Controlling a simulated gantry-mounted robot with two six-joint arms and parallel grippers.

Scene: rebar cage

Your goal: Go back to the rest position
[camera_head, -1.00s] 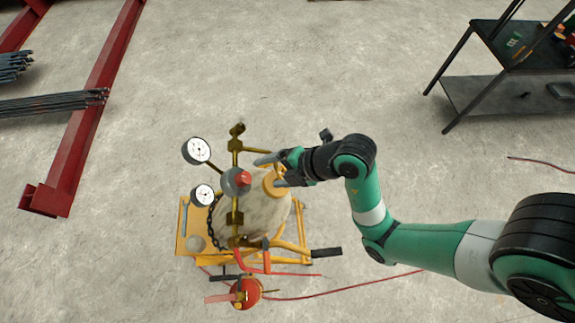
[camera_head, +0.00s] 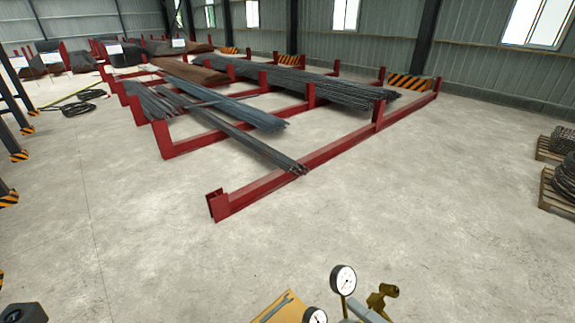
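Neither of my grippers shows in the head view. A small dark part at the bottom left corner is cut off by the frame, and I cannot tell what it is. At the bottom edge, right of the middle, is the top of the yellow cart with gauges. A white round gauge (camera_head: 343,280) stands upright, and a second gauge (camera_head: 315,316) is partly cut off. A brass valve (camera_head: 381,298) is to their right. A wrench (camera_head: 277,306) lies on the yellow plate (camera_head: 292,302). The rest of the cart is out of view.
A red steel rack (camera_head: 270,182) with bundles of dark rebar (camera_head: 300,85) fills the middle. Pallets with coiled material (camera_head: 563,180) stand at the right edge. Striped dark posts (camera_head: 12,120) stand at the left. The concrete floor (camera_head: 150,245) in front is clear.

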